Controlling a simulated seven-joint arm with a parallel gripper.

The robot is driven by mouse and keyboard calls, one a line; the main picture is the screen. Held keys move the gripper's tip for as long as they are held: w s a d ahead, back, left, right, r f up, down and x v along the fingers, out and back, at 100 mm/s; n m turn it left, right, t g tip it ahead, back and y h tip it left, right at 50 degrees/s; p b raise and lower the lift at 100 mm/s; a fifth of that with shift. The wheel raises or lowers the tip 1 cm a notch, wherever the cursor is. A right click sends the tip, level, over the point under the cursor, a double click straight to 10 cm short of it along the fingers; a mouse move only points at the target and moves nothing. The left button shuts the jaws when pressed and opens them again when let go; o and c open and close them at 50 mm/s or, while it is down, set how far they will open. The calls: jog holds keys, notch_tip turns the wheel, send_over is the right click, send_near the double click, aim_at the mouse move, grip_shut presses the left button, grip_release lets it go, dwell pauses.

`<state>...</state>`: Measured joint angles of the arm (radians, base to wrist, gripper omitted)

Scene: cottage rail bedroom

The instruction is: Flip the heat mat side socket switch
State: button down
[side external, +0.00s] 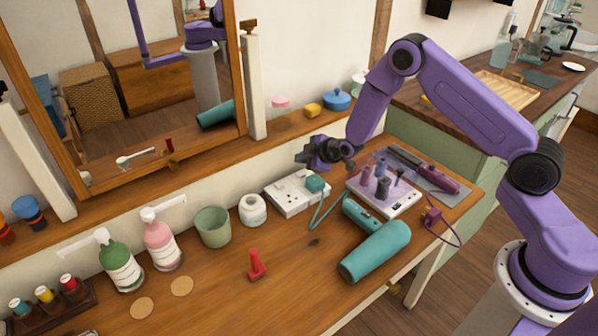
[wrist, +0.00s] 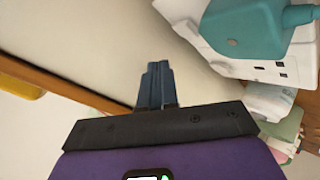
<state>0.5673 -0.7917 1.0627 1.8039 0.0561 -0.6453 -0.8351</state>
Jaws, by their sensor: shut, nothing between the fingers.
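A white double socket block (side external: 287,196) lies on the wooden dressing table near the wall. A teal plug (side external: 318,184) sits on its right end, the end toward the grey heat mat (side external: 437,177). The left outlet is empty. I cannot clearly make out the switches. My gripper (side external: 303,158) is shut and empty, raised above the back of the block and apart from it. In the wrist view, the shut fingers (wrist: 156,84) point toward a pale surface. The block (wrist: 193,22) and plug (wrist: 245,27) are at upper right.
A roller tray (side external: 400,207) with several dark rollers stands right of the block. A teal hair dryer (side external: 375,250) and its cord lie in front. A white jar (side external: 253,210) and green cup (side external: 213,226) stand left. A mirror (side external: 150,170) stands behind. The front table middle holds a red object (side external: 257,266).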

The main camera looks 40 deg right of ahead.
aim_at(303, 175)
jog(key=shift+s+r, duration=0.15)
jog(key=shift+r, duration=0.65)
jog(key=shift+s+r, duration=0.1)
jog(key=shift+r, duration=0.65)
jog(key=s+a+r+g+y, duration=0.1)
jog(key=s+a+r+g, duration=0.1)
jog(key=s+a+r, duration=0.35)
jog(key=s+a+r+g, duration=0.2)
jog(key=s, duration=0.7)
jog(key=s+a+r+g+y, duration=0.1)
jog(key=s+a+r+g, duration=0.1)
jog(key=s+a+r, duration=0.35)
jog(key=s+d+r+g+h, duration=0.1)
jog(key=s+d, duration=0.3)
jog(key=s, duration=0.4)
jog(key=s+d+r+g+h, duration=0.1)
jog(key=s+d+r, duration=0.1)
jog(key=s, duration=0.7)
jog(key=s+d+r+n+g+h, duration=0.1)
jog(key=s+d+g, duration=0.1)
jog(key=s+d, duration=0.3)
jog(key=s, duration=0.3)
jog(key=shift+s+d+r, duration=0.2)
jog(key=shift+s+d, duration=0.1)
jog(key=shift+s, duration=0.05)
